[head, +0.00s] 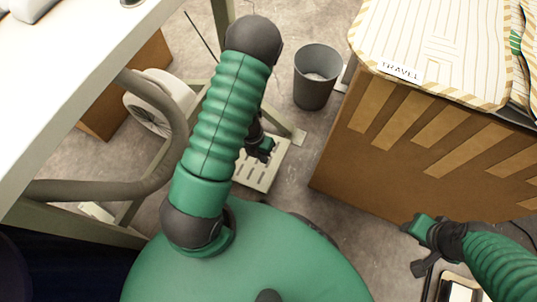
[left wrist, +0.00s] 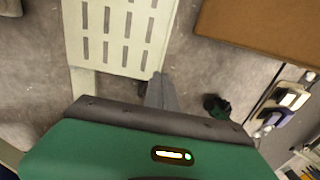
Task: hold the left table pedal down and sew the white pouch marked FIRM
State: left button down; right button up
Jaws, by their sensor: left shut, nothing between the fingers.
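The pedal (head: 258,174) is a pale slotted plate low on the floor under the left table (head: 95,65). My left arm reaches down over it, and my left gripper (head: 264,148) is at its far part. In the left wrist view the slotted plate (left wrist: 122,38) lies just beyond the closed grey fingers (left wrist: 161,92), which hold nothing. Whether they touch or press the plate I cannot tell. My right gripper (head: 420,246) is low at the right, beside the cardboard box; its finger opening is unclear. No pouch marked FIRM is readable in either view.
A cardboard box (head: 400,150) stands at the right, with striped pouches on top, one labelled TRAVEL (head: 402,70). A grey bin (head: 316,76) stands behind the pedal. A thick grey hose (head: 165,120) curves beside the table. Bare floor (head: 295,175) lies between pedal and box.

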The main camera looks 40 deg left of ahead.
pick_arm(q)
jog(key=b+x, duration=1)
jog(key=x, duration=0.3)
jog(key=shift+d+f, duration=0.1)
jog(key=shift+f, duration=0.25)
pick_arm(e)
jog(key=s+x, duration=0.2)
jog(key=x, duration=0.8)
jog(key=shift+f, duration=0.6)
pick_arm(q)
jog(key=shift+r, duration=0.1)
pick_arm(e)
jog(key=shift+s+d, duration=0.1)
